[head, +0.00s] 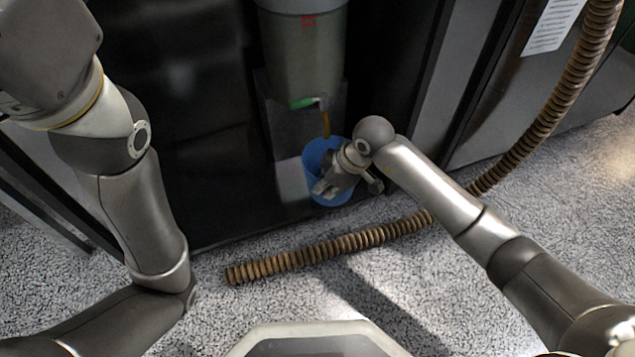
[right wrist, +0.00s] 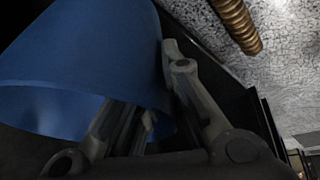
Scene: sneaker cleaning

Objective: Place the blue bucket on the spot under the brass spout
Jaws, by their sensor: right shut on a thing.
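The blue bucket (head: 318,158) is in the dark recess below the grey-green tank, in the head view. The brass spout (head: 325,122) hangs from the tank right above the bucket's far rim. My right gripper (head: 326,188) reaches over the bucket from the right and is shut on its wall. In the right wrist view the bucket (right wrist: 85,60) fills the upper left, with the fingers of my right gripper (right wrist: 155,120) at its rim. The gripper hides part of the bucket, and its base on the surface below cannot be made out. My left arm shows at left, but its gripper is out of view.
The grey-green tank (head: 304,60) with a green fitting (head: 303,102) stands above the bucket. A pale panel (head: 292,180) is just left of the bucket. A ribbed brown hose (head: 330,248) lies across the speckled floor (head: 240,315) and rises at the right.

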